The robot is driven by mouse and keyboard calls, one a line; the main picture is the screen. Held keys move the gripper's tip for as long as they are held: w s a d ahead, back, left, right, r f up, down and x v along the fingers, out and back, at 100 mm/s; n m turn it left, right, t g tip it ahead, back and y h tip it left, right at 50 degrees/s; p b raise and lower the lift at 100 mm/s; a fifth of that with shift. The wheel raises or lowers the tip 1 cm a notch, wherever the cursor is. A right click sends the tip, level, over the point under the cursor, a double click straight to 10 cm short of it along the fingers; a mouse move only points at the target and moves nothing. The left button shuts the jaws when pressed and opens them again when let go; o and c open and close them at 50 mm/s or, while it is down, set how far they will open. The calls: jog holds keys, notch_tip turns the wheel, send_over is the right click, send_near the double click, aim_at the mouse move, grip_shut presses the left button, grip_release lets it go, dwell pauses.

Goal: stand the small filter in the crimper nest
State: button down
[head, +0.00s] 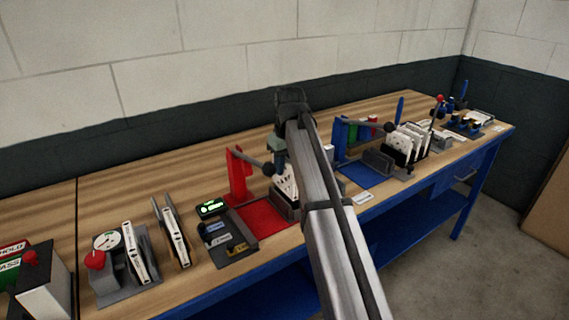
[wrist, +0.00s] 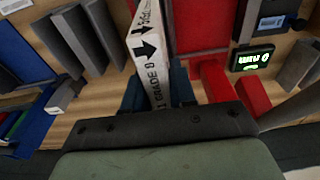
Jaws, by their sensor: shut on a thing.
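My gripper (head: 281,165) is over the red station in the middle of the bench. It is shut on a white cardboard-edged filter (head: 284,186). In the wrist view the filter (wrist: 148,50) stands edge-on between the dark blue fingers, with black arrows and a grade marking on its edge. A grey nest block (head: 286,209) lies just below the filter in the head view; I cannot tell whether they touch. The red crimper post (head: 238,176) with its black-knobbed lever stands to the left, beside a red mat (head: 262,218). My arm hides part of this area.
A blue station with a blue mat (head: 368,174) and a grey block (head: 378,160) is to the right, with a rack of white filters (head: 402,143) beyond. A green-lit display (head: 211,208) and a labelled tray (head: 225,243) are left. More filters (head: 133,250) stand further left.

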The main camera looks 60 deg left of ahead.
aim_at(284, 182)
jog(key=shift+f, duration=3.15)
dwell(0.5)
jog(key=c, duration=0.8)
grip_release()
jog(key=shift+c, duration=0.2)
jog(key=r, duration=0.4)
jog(key=d+r, duration=0.1)
jog(key=r, duration=0.8)
jog(key=shift+d+r, duration=0.35)
